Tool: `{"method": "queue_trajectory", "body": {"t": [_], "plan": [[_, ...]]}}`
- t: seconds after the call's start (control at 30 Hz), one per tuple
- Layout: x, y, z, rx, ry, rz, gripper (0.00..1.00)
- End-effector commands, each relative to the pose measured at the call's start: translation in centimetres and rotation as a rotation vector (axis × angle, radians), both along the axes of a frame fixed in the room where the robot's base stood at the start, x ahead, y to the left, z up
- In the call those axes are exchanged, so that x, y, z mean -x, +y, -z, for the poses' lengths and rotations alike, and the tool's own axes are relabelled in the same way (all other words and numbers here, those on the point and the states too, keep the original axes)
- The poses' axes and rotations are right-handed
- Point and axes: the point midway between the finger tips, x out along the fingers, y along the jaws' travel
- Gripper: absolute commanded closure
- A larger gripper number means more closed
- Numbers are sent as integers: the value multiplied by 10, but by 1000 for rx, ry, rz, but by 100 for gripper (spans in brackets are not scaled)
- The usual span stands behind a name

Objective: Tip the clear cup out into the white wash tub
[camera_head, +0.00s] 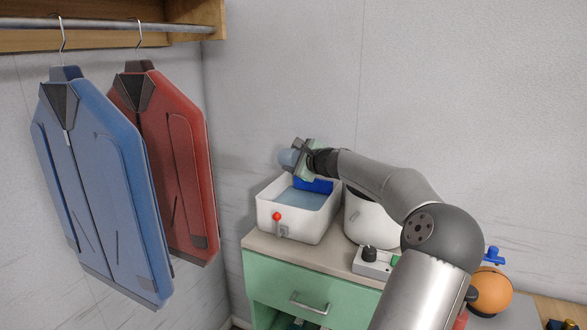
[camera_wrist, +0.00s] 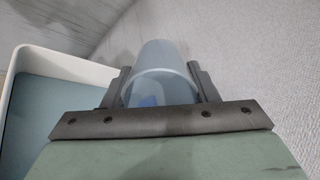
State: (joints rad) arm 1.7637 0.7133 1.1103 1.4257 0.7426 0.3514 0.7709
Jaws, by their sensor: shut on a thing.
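The clear cup (camera_head: 288,158) is a translucent bluish cup held above the white wash tub, near its back left side. It also shows in the wrist view (camera_wrist: 163,62), between the two dark fingers. My gripper (camera_head: 299,155) is shut on the cup, and the cup looks tilted onto its side. In the wrist view my gripper (camera_wrist: 162,88) has a finger on each side of the cup. The white wash tub (camera_head: 284,222) stands on the cabinet top below and holds bluish water. Its rim (camera_wrist: 70,64) shows at the left of the wrist view. I cannot tell whether liquid is in the cup.
A blue item (camera_head: 313,185) is at the tub's back edge. A red knob (camera_head: 277,216) is on the tub's front. A white round container (camera_head: 370,222) stands right of the tub, partly behind my arm. Blue (camera_head: 105,180) and red (camera_head: 180,160) jackets hang at left.

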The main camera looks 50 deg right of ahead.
Motion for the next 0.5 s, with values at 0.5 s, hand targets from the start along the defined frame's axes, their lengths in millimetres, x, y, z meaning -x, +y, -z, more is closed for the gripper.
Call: {"method": "queue_trajectory", "body": {"t": [0.5], "plan": [[0, 0, 6, 29, -92, -1, 75]]}}
